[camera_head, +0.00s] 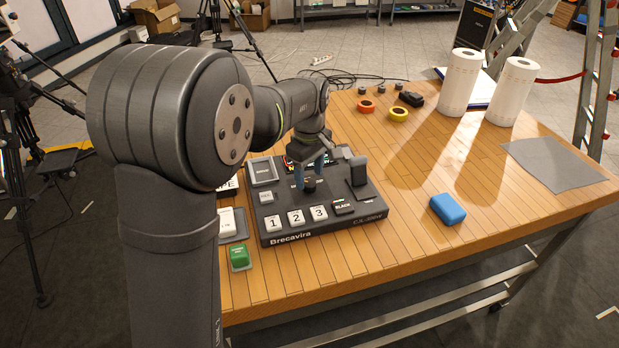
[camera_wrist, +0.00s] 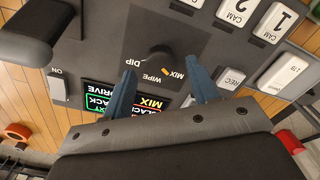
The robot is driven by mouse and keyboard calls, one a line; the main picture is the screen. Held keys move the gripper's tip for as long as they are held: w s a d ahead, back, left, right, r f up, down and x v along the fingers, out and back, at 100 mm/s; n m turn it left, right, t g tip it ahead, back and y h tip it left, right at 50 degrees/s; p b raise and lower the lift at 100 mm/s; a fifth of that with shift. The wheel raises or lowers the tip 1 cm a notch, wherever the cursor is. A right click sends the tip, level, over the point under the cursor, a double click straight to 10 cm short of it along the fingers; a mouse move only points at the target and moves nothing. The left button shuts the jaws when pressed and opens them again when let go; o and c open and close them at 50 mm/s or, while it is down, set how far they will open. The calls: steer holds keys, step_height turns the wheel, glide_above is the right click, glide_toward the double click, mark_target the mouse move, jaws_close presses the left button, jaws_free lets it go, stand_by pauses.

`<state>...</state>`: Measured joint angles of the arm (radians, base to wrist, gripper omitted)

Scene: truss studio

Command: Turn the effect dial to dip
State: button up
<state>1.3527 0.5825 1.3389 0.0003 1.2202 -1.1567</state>
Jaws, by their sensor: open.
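The effect dial (camera_wrist: 160,54) is a small black knob on the dark console (camera_head: 330,226). In the wrist view its labels MIX, WIPE and DIP lie around its lower and left side. A small orange mark on the dial points towards MIX. The dial also shows in the head view (camera_head: 309,186), partly hidden. My gripper (camera_head: 308,172) is open above the dial. In the wrist view its blue fingers (camera_wrist: 163,76) are spread, one to each side of the dial's lower edge. No contact is visible.
A black upright lever (camera_head: 358,170) stands right of the dial. White numbered buttons (camera_head: 295,217) line the console's front.

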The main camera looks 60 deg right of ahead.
steer(key=shift+f, duration=1.05)
steer(key=c, duration=1)
